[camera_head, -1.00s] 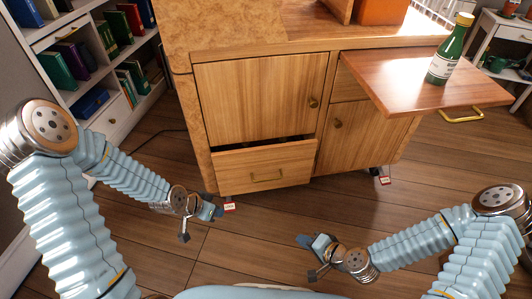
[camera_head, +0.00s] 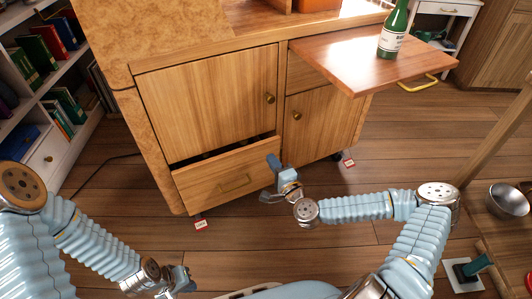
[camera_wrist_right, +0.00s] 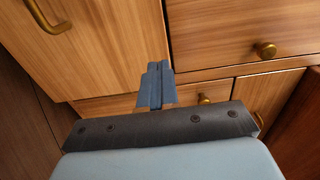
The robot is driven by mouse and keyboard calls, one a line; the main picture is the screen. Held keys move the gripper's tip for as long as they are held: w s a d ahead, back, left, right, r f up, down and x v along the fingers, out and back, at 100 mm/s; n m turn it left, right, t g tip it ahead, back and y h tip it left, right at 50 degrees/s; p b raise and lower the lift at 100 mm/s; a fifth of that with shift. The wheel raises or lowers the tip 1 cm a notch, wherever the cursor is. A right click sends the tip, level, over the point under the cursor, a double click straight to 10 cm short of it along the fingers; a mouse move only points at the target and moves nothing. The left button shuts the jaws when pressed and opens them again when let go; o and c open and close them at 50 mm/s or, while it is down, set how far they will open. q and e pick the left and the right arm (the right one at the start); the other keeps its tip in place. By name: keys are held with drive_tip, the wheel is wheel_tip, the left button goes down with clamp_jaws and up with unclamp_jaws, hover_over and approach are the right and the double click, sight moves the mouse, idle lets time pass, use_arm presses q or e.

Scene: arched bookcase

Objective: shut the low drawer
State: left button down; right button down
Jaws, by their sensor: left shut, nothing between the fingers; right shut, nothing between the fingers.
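The low drawer (camera_head: 210,187) sits at the bottom left of the wooden cabinet. It stands partly out, with a dark gap above its front. It has a bar handle (camera_head: 235,184), which also shows at the upper left of the right wrist view (camera_wrist_right: 50,17). My right gripper (camera_head: 275,163) is shut and empty, by the right end of the drawer front. In the right wrist view its closed fingers (camera_wrist_right: 156,82) overlap the drawer's edge; I cannot tell whether they touch it. My left gripper (camera_head: 183,281) is shut and empty, low over the floor, away from the drawer.
A cupboard door (camera_head: 208,105) is above the drawer; another door (camera_head: 318,125) is to its right. A pull-out board (camera_head: 365,58) juts out at right, carrying a green bottle (camera_head: 394,30). A white bookcase (camera_head: 88,125) stands at left.

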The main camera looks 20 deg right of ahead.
sight(263, 147)
drive_tip(key=shift+w+a, duration=0.2)
drive_tip(key=shift+w, duration=0.95)
drive_tip(key=shift+w+a, duration=0.15)
drive_tip(key=shift+w, duration=1)
drive_tip(key=shift+w, duration=0.1)
drive_tip(key=w, duration=0.1)
drive_tip(key=w+b, duration=0.1)
drive_tip(key=w, duration=0.1)
drive_tip(key=shift+w+a+f, duration=0.1)
drive_tip(key=shift+w+a, duration=0.2)
drive_tip(key=shift+w, duration=0.3)
drive_tip(key=shift+r, duration=0.3)
